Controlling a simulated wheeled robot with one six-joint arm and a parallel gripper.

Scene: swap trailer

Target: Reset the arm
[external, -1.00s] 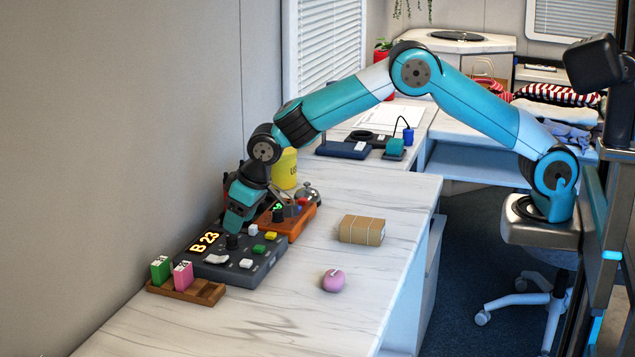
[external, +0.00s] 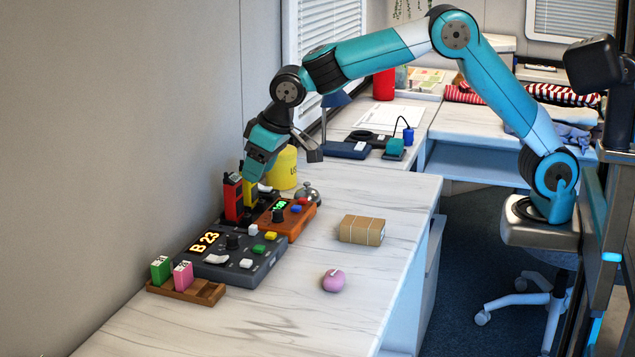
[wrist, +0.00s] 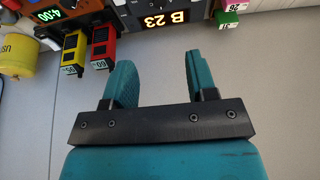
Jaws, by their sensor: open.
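My gripper (external: 262,165) is raised above the back of the desk, near the wall, over the area behind the control boxes. In the wrist view my gripper (wrist: 158,72) has its two teal fingers spread apart with nothing between them. My arm reaches in from the right, bent high at the elbow. Below the gripper are a red radio (external: 233,200) and a yellow radio (external: 250,192), standing upright and partly hidden. The gripper appears apart from them.

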